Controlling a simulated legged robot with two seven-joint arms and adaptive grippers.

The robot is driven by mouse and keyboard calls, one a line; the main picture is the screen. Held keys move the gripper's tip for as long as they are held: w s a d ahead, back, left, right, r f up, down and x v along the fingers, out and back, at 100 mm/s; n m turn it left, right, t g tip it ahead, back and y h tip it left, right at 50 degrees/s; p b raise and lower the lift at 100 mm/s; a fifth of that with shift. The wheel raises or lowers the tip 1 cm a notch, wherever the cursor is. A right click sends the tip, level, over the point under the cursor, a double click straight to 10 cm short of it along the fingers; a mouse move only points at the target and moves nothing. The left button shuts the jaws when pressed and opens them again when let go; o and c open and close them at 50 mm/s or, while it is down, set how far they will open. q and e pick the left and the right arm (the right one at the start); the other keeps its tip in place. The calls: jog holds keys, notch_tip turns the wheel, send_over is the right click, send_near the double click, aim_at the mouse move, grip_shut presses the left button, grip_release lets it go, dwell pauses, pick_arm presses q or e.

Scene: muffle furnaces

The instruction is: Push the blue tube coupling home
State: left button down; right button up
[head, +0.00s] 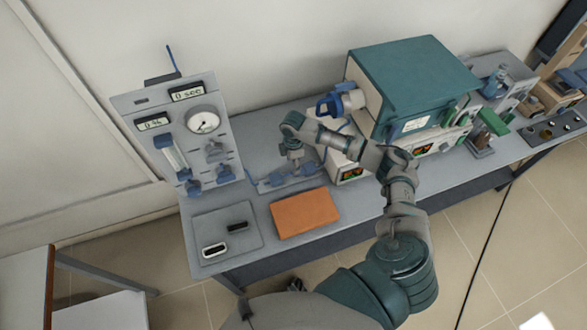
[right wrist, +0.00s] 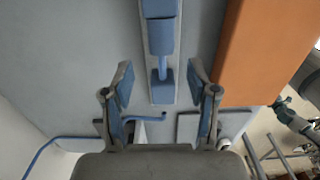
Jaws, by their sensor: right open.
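The blue tube coupling (right wrist: 160,38) lies along a pale narrow base strip on the bench, seen from above in the right wrist view. A thin blue neck runs from its wide body to a smaller blue block (right wrist: 162,88). In the head view the blue parts (head: 274,181) sit behind the orange mat, partly hidden by my gripper. My right gripper (head: 296,168) points down over them. Its fingers (right wrist: 161,84) are open, one on each side of the strip and apart from it. A small dark shape at the bench's front edge may be my left gripper (head: 297,285); its jaws are unclear.
The orange mat (head: 304,213) lies close to the gripper. A grey tray (head: 211,221) with small black items is left of it. A gauge panel (head: 180,135) stands at the left. The teal furnace (head: 412,80) stands behind and right, with a blue fitting (head: 340,101) on its side.

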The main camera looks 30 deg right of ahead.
notch_tip(320, 180, up, 6)
jog(key=shift+d+r, duration=0.15)
jog(key=shift+r, duration=0.1)
dwell(0.5)
